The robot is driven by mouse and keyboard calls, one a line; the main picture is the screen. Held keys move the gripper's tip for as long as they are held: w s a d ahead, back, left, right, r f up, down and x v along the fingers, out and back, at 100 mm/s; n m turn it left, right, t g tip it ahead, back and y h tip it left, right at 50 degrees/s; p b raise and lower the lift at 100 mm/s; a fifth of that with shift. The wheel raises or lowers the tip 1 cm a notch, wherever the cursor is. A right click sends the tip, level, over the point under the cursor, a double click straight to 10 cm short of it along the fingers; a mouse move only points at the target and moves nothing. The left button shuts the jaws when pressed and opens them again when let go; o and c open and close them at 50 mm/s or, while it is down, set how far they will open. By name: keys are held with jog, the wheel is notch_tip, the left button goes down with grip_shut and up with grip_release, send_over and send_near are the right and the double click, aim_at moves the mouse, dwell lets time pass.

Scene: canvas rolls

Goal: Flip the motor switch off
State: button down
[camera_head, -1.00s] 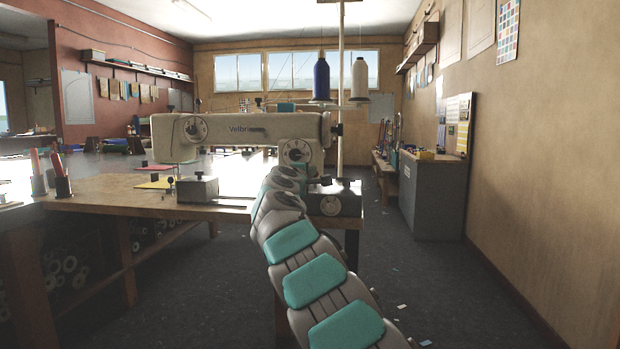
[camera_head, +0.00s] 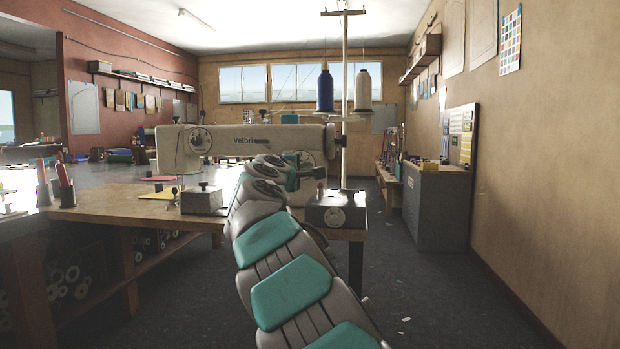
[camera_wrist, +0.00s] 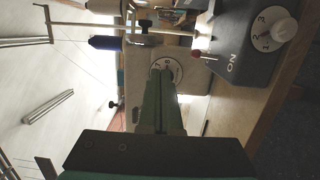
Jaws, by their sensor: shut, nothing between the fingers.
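The sewing machine's motor box (camera_head: 336,209), dark grey with a pale dial, sits at the table's right corner. In the wrist view the box (camera_wrist: 235,42) shows at upper right with an "ON" label and a numbered dial. The switch, a small red-tipped lever (camera_wrist: 197,55), stands out from the box on the side towards the machine; its on or off position is not clear. My gripper (camera_wrist: 163,80) is shut and empty, pointing at the machine's round dial (camera_wrist: 168,68), apart from the switch. In the head view my gripper (camera_head: 308,172) is above and left of the box.
The cream sewing machine (camera_head: 215,145) stands behind my arm. A thread stand with a blue spool (camera_head: 325,90) and a white spool (camera_head: 363,88) rises behind the box. A small metal block (camera_head: 201,200) lies left.

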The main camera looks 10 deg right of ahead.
jog(key=s+a+r, duration=0.1)
jog(key=s+r, duration=0.1)
jog(key=s, duration=0.1)
jog(key=shift+a+r, duration=0.2)
jog(key=shift+a, duration=0.2)
